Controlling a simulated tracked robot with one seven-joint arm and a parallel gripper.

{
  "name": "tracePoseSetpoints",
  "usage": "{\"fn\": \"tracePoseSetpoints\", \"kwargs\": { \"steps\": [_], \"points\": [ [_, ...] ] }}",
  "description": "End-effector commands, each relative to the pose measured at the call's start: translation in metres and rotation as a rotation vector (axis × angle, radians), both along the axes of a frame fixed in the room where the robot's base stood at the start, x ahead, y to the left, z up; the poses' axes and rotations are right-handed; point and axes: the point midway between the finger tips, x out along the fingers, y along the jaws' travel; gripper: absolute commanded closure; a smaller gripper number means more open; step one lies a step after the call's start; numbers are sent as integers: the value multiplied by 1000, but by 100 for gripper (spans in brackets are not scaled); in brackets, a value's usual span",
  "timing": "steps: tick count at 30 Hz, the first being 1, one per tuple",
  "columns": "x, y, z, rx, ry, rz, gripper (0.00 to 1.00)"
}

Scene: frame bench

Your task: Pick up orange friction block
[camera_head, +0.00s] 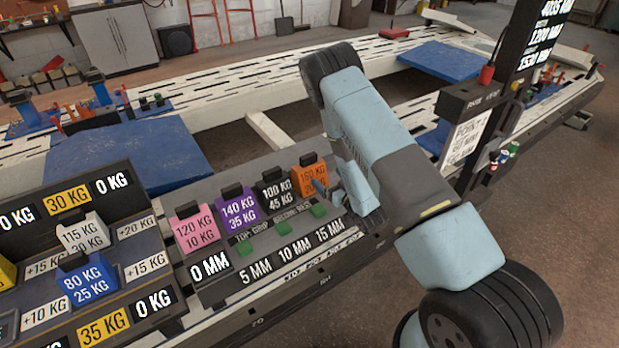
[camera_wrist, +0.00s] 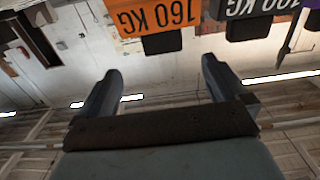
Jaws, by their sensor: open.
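The orange friction block (camera_head: 312,176) stands in the rack at the right end of a row of blocks, with a black tab on top. In the wrist view the orange block (camera_wrist: 150,18) appears upside down, marked 160 KG, at the top of the picture beyond the fingertips. My gripper (camera_head: 330,192) is close beside the orange block at its right front; the arm hides part of this area. In the wrist view my gripper (camera_wrist: 160,85) has its two fingers wide apart with nothing between them. Whether a finger touches the block cannot be told.
A black block (camera_head: 277,188), a purple block (camera_head: 238,210) and a pink block (camera_head: 194,228) stand in the row to the left. A tray (camera_head: 150,225) with blue and white blocks lies further left. A dark display post (camera_head: 470,130) stands to the right.

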Motion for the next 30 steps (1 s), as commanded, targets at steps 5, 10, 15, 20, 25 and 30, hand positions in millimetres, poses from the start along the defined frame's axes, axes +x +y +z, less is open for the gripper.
{"fn": "tracePoseSetpoints", "kwargs": {
  "steps": [5,10,15,20,25,30],
  "points": [
    [10,10,-2,4,-7,9,0],
    [35,27,-1,4,-7,8,0],
    [57,41,-1,4,-6,6,0],
    [68,47,-1,4,-4,6,0],
    [76,53,0,3,-5,6,0],
    [95,67,3,3,-6,7,0]
  ]
}}
